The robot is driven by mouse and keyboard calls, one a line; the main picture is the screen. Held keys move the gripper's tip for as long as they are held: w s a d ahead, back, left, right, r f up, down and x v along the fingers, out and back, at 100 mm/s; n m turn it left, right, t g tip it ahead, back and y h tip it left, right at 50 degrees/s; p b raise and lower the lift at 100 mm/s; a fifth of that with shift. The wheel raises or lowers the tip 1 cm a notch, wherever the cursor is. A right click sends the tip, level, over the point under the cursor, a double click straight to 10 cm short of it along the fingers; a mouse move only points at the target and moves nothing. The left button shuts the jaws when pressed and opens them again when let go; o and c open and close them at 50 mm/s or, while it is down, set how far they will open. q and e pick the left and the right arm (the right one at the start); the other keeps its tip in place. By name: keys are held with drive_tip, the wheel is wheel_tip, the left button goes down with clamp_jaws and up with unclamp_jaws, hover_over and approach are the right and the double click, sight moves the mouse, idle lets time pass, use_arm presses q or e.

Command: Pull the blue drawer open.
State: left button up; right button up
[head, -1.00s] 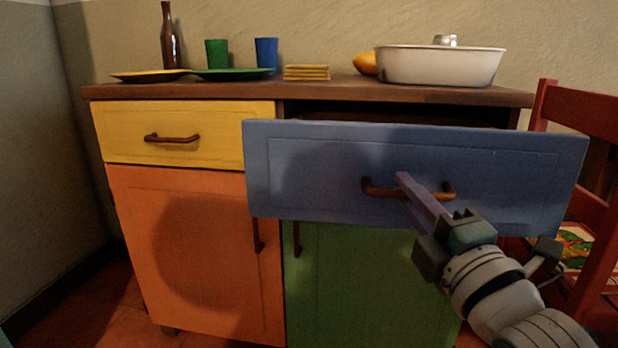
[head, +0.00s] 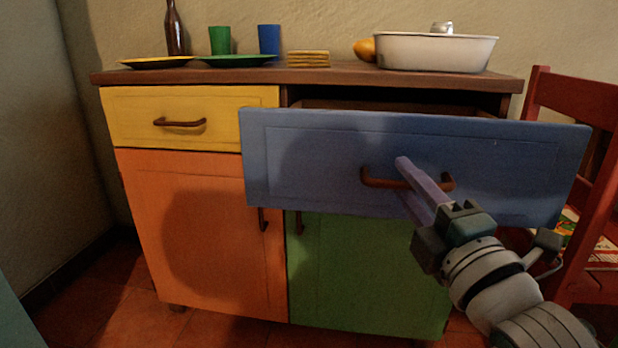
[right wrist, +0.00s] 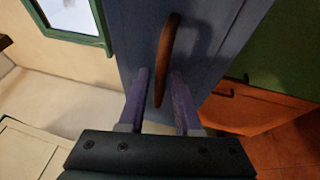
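The blue drawer (head: 310,165) stands pulled out at the upper right of the cabinet, its front well ahead of the yellow drawer beside it. Its brown handle (head: 380,183) runs sideways across the front. My right gripper (head: 404,177) reaches in from the lower right, with its purple fingers at the handle. In the right wrist view the blue drawer front (right wrist: 205,45) is close, and the handle (right wrist: 167,60) passes between the fingers of my right gripper (right wrist: 160,78). The fingers are apart, with gaps beside the handle. My left gripper is out of view.
The yellow drawer (head: 225,125), orange door (head: 190,180) and green door (head: 350,270) look closed. A white basin (head: 435,52), plates, cups and a bottle (head: 175,30) stand on the cabinet top (head: 340,75). A red chair (head: 605,190) stands close at the right.

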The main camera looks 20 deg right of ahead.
drive_tip(key=shift+o, duration=0.7)
drive_tip(key=shift+s, duration=0.1)
drive_tip(key=p+v, duration=0.1)
drive_tip(key=v, duration=0.9)
drive_tip(key=shift+p, duration=0.4)
wheel_tip(320, 180, up, 17)
drive_tip(key=m+g+p, duration=0.7)
drive_tip(key=m+p, duration=0.2)
drive_tip(key=p, duration=1.3)
drive_tip(key=s+a+r+m+g+y+p, duration=0.25)
drive_tip(key=s+a+r+g+p, duration=0.2)
drive_tip(key=s+r+p, duration=0.45)
drive_tip(key=s+a+r+m+g+y+p, duration=0.1)
drive_tip(key=s+a+r+m+g+p, duration=0.35)
drive_tip(key=r+p, duration=0.55)
wheel_tip(320, 180, up, 34)
drive_tip(key=s+d+p, duration=0.1)
drive_tip(key=p, duration=3.5)
drive_tip(key=shift+s+d+n, duration=0.25)
drive_tip(key=shift+d+n, duration=0.15)
